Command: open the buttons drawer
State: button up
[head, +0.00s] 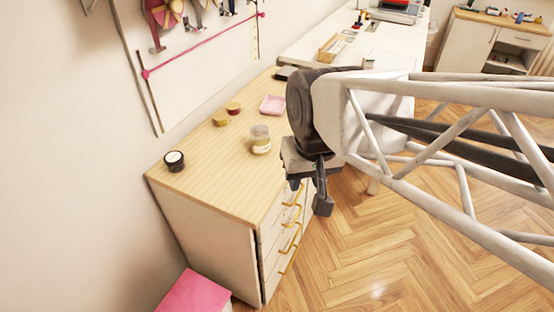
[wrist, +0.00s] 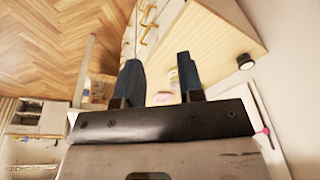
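A cabinet with a light wood top (head: 190,185) stands against the left wall in the head view. Its front holds a stack of white drawers with brass handles (head: 288,245). The drawer fronts look closed; I cannot read which one is the buttons drawer. My gripper (head: 308,200) is near the upper part of the drawer fronts and partly hides them. In the wrist view my gripper (wrist: 160,82) has its two dark fingers apart with nothing between them. The brass handles (wrist: 149,25) show beyond the fingers there, apart from them.
On the cabinet top are a black-lidded jar (head: 174,161), a clear jar (head: 260,139), small round tins (head: 221,118) and a pink tray (head: 272,105). A pink box (head: 194,292) stands on the floor in front. The wood floor (head: 400,235) to the right is clear.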

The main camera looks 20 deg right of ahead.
jog(key=w+f+m+g+y, duration=0.3)
jog(key=w+f+m+y, duration=0.25)
jog(key=f+m, duration=0.4)
jog(key=m+t+y, duration=0.5)
jog(key=m+t, duration=0.7)
jog(key=m, duration=2.2)
send_near(299, 193)
jog(key=w+a+f, duration=0.1)
jog(key=w+a, duration=0.1)
jog(key=shift+s+d, duration=0.2)
jog(key=shift+d, duration=0.05)
jog(key=shift+w+a+f, duration=0.1)
jog(key=shift+x, duration=3.75)
jog(key=shift+a, duration=0.1)
jog(key=shift+c, duration=0.4)
